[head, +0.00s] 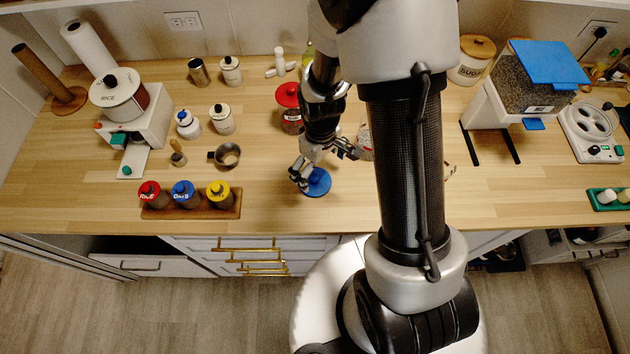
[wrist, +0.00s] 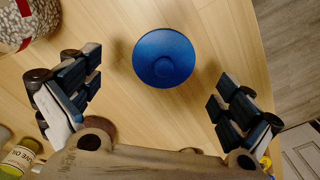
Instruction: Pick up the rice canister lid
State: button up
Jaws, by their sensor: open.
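A round blue lid (head: 317,182) with a raised centre knob lies flat on the wooden counter near its front edge. It shows whole in the wrist view (wrist: 165,50). It is the only loose lid I see, and I read no label on it. My gripper (head: 322,166) is open, its fingers spread on either side of the lid in the wrist view (wrist: 157,92).
A red-lidded jar (head: 290,112) stands behind the gripper. A wooden rack of several small jars (head: 190,213) and a metal cup (head: 226,156) are to the left. A white dispenser labelled RICE (head: 120,100) stands far left. Counter between rack and lid is clear.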

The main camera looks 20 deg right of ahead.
aim_at(315, 179)
jog(key=f, duration=0.2)
jog(key=a+f+b, duration=0.1)
jog(key=f, duration=0.2)
jog(key=shift+w, duration=0.2)
jog(key=c, duration=1.1)
jog(key=shift+s+f, duration=0.1)
jog(key=shift+s, duration=0.2)
jog(key=c, duration=0.8)
